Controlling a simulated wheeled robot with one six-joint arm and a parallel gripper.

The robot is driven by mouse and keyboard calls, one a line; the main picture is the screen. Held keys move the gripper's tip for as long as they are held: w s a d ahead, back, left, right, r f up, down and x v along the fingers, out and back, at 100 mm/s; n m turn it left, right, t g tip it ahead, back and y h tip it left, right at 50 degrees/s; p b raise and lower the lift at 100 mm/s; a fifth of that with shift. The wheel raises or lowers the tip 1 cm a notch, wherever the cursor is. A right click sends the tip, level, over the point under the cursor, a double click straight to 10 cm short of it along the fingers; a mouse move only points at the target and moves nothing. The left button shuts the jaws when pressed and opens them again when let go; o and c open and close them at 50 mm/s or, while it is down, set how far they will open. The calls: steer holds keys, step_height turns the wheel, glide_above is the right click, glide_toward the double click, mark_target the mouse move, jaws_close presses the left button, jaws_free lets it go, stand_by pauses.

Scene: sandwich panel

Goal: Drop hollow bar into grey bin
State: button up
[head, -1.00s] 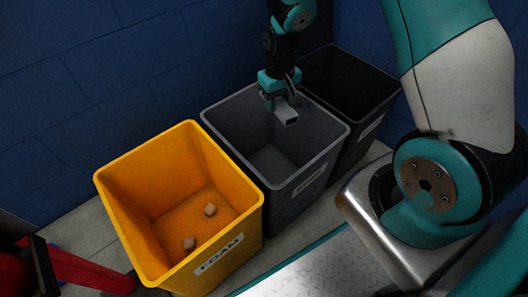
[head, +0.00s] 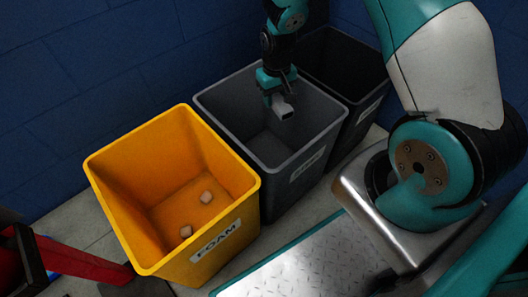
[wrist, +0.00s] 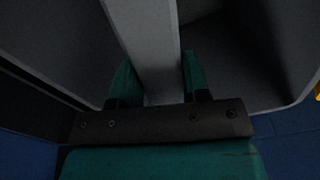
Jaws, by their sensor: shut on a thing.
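The hollow bar (head: 284,112) is a short light-grey square tube with a dark open end. My gripper (head: 274,99) is shut on it, over the opening of the grey bin (head: 208,112). In the wrist view the hollow bar (wrist: 150,45) runs away between the two teal fingers of my gripper (wrist: 157,80). The grey bin's walls (wrist: 285,50) show around it there. The grey bin's visible floor looks empty. The bin's front label is too blurred to read.
A yellow bin (head: 170,248) labelled FOAM stands to the left with two small blocks (head: 206,197) inside. A black bin (head: 345,70) stands to the right, close against the grey bin. A blue block wall (head: 90,70) is behind.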

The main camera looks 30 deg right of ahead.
steer(key=o, duration=1.2)
steer(key=shift+c, duration=0.2)
steer(key=shift+r, duration=0.15)
step_height(320, 180, up, 17)
steer(key=p, duration=0.6)
steer(key=shift+r+p, duration=0.15)
steer(key=shift+p, duration=0.2)
steer(key=s+a+r+n+y, duration=0.2)
steer(key=s+a+r+n, duration=0.1)
steer(key=s+a+r, duration=0.6)
steer(key=s+a+r+n+y, duration=0.2)
steer(key=s+a+r+n, duration=0.45)
steer(key=s, duration=0.65)
step_height(320, 180, up, 33)
steer(key=a+m+p, duration=0.1)
steer(key=p, duration=3)
steer(key=shift+s+a+f+m, duration=0.2)
steer(key=shift+s+a+m, duration=0.15)
